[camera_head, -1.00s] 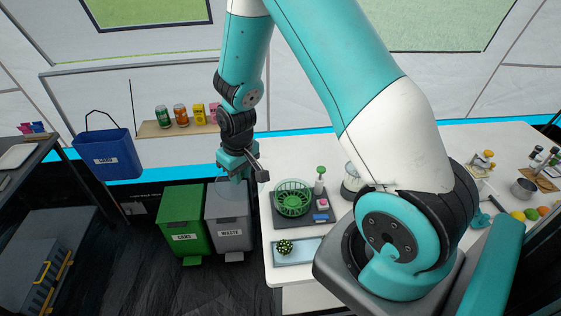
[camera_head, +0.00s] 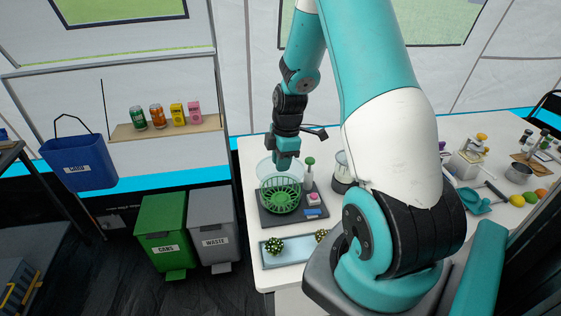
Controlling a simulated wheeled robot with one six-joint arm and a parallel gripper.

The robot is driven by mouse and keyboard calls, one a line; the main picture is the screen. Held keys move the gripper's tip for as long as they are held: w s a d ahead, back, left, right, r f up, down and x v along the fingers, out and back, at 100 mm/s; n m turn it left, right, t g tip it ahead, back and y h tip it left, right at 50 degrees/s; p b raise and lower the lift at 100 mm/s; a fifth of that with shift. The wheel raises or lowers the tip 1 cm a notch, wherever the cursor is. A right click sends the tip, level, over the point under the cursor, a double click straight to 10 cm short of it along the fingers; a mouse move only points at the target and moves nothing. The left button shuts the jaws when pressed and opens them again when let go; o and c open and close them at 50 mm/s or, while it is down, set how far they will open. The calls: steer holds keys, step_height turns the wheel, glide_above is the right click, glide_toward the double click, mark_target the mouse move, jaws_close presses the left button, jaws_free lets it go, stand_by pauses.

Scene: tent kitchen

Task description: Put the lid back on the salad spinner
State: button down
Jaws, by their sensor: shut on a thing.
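The green salad spinner basket (camera_head: 282,200) stands on a dark square mat or tray (camera_head: 309,219) near the table's left end. My gripper (camera_head: 286,164) points down over the basket's back part and is shut on the clear lid (camera_head: 267,171). The lid is see-through and shows as a pale disc at the basket's back rim. I cannot tell whether it touches the rim or hangs just above it. My fingertips are small and partly hidden in this view.
A green-topped bottle or brush (camera_head: 309,175) and a pink-and-white block (camera_head: 313,199) are right of the basket. A pale blue tray (camera_head: 297,250) with spiky green balls lies in front. The waste bin (camera_head: 213,222) and cans bin (camera_head: 162,228) stand left of the table.

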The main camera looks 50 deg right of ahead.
steer(key=shift+f+b, duration=1.9)
steer(key=shift+f, duration=0.85)
steer(key=shift+d, duration=0.1)
steer(key=shift+f, duration=0.15)
stand_by(0.3)
steer(key=shift+c, duration=2.2)
jaws_free()
